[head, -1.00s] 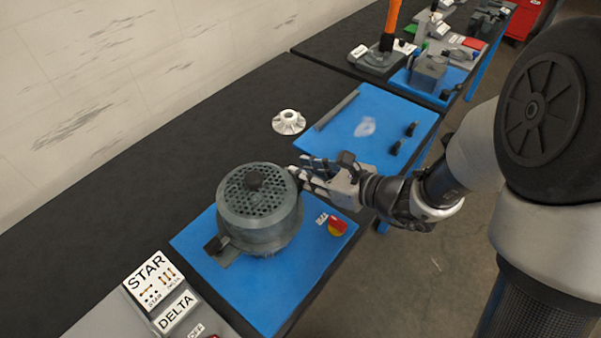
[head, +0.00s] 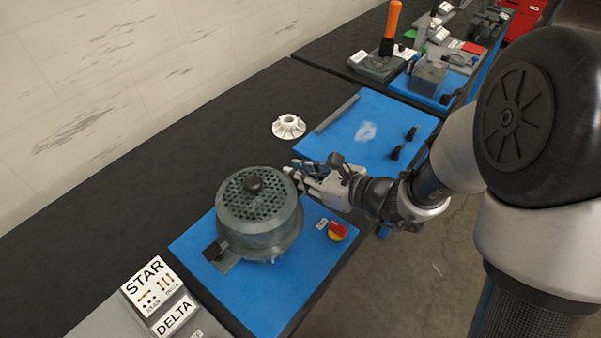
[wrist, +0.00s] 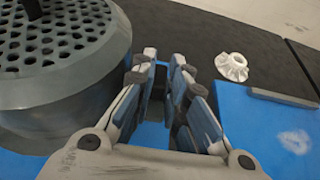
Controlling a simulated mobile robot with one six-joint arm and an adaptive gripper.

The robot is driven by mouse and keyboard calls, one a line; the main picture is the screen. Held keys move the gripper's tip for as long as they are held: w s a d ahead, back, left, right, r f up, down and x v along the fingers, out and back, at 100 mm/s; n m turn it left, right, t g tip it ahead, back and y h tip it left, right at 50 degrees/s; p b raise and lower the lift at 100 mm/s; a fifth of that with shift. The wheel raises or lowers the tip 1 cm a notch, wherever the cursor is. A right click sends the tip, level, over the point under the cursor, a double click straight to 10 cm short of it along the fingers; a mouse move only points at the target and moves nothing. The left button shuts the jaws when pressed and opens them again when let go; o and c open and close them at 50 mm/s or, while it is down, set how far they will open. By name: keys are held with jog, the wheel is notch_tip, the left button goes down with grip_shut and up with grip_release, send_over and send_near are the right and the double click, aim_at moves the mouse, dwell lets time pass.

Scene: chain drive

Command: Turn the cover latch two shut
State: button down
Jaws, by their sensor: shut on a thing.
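The grey round housing with its perforated cover (head: 257,196) stands on a blue mat (head: 262,300). A black knob (head: 254,184) sits on top of the cover. My gripper (head: 293,172) is at the housing's right side, near the cover's rim. In the wrist view, its fingers (wrist: 163,72) point away beside the housing wall (wrist: 75,105). The fingers are shut on a small part at the housing's side, taken to be cover latch two. The fingers hide that latch, so its angle cannot be told.
A red and yellow switch (head: 338,231) stands right of the housing. A white flanged part (head: 288,126) lies behind on the black table. A second blue mat (head: 358,133) holds a grey bar and small black pieces. STAR and DELTA signs (head: 150,282) are at front left.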

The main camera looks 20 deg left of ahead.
jog(key=shift+p, duration=0.3)
jog(key=n+g+p, duration=0.1)
jog(key=n+g, duration=0.1)
jog(key=w+n+g+p, duration=0.1)
jog(key=n+g+p, duration=0.1)
jog(key=shift+d+r+g+y, duration=0.1)
jog(key=shift+r+g+y, duration=0.05)
jog(key=shift+g+y, duration=0.2)
jog(key=n+g+p, duration=0.2)
jog(key=n+g, duration=0.1)
jog(key=n+g+p, duration=0.1)
jog(key=g, duration=0.1)
jog(key=shift+w, duration=0.3)
jog(key=shift+w+a+f+n+g+h+b, duration=0.1)
jog(key=shift+w+a+n+g+h+b, duration=0.05)
jog(key=shift+n+g+h, duration=1.15)
jog(key=shift+w+a+f+n+g+h+b, duration=0.1)
jog(key=shift+a+n+g+h, duration=0.1)
jog(key=shift+n+g+h, duration=1.05)
jog(key=shift+w+a+f+n+g+h+b, duration=0.15)
jog(key=shift+n+g+h, duration=0.7)
jog(key=shift+n, duration=0.8)
jog(key=shift+r, duration=0.15)
jog(key=c, duration=1.9)
grip_release()
